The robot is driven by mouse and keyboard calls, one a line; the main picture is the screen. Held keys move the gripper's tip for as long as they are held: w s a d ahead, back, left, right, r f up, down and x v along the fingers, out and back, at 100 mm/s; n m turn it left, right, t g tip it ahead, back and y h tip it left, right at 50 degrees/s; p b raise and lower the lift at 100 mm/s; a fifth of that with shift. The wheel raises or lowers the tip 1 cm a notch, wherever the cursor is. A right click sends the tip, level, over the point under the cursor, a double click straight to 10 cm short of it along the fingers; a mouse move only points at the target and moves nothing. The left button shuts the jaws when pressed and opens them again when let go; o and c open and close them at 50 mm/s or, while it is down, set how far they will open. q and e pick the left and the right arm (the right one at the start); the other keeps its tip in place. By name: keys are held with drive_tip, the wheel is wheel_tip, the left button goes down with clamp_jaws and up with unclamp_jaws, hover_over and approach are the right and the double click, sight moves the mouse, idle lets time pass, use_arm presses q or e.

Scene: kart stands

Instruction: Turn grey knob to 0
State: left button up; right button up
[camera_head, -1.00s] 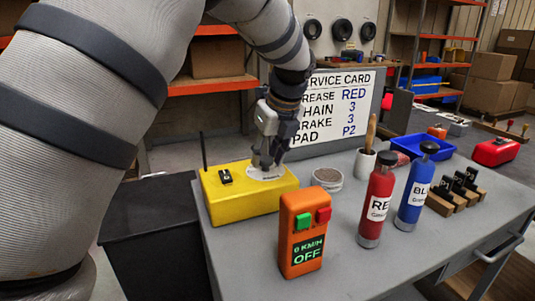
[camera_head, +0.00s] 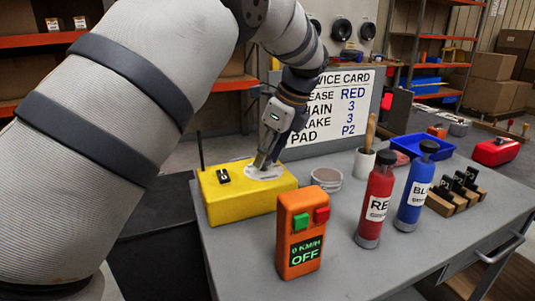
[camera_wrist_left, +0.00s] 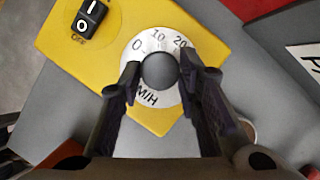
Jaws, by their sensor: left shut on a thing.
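The grey knob (camera_wrist_left: 160,71) sits at the middle of a white dial (camera_wrist_left: 150,42) marked 0, 10, 20 and KM/H, on a yellow box (camera_head: 245,204). My left gripper (camera_wrist_left: 160,78) has a finger on each side of the knob and is shut on it. In the head view my left gripper (camera_head: 262,164) comes down tilted onto the dial and hides the knob. I cannot make out a pointer on the knob. My right gripper is not in view.
A black switch (camera_wrist_left: 88,20) and an antenna stand on the box. In front is an orange device (camera_head: 302,240) reading 0 KM/H OFF. A round container (camera_head: 327,178), a red bottle (camera_head: 376,200) and a blue bottle (camera_head: 415,190) stand to the right. A service card (camera_head: 335,100) stands behind.

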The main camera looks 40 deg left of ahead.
use_arm(q)
drive_tip(key=n, duration=0.2)
drive_tip(key=n+g+b, duration=0.1)
drive_tip(key=n+g, duration=0.1)
drive_tip(key=n, duration=0.1)
drive_tip(key=shift+w+a+f+n+h+b, duration=0.15)
drive_tip(key=shift+w+f+n+h+b, duration=0.15)
drive_tip(key=shift+h+b, duration=0.1)
drive_tip(key=n+b, duration=0.1)
drive_tip(key=n, duration=0.1)
drive_tip(key=shift+n+g+h, duration=0.4)
drive_tip(key=shift+a+r+n+h+b, duration=0.15)
drive_tip(key=shift+n+h+b, duration=0.2)
drive_tip(key=shift+n, duration=0.55)
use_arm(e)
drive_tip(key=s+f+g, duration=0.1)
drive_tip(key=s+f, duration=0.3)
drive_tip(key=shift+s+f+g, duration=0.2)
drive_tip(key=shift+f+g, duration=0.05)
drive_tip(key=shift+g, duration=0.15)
use_arm(q)
drive_tip(key=shift+r, duration=0.1)
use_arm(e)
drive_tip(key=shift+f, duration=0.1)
use_arm(q)
drive_tip(key=o, duration=1.1)
drive_tip(key=shift+o, duration=0.2)
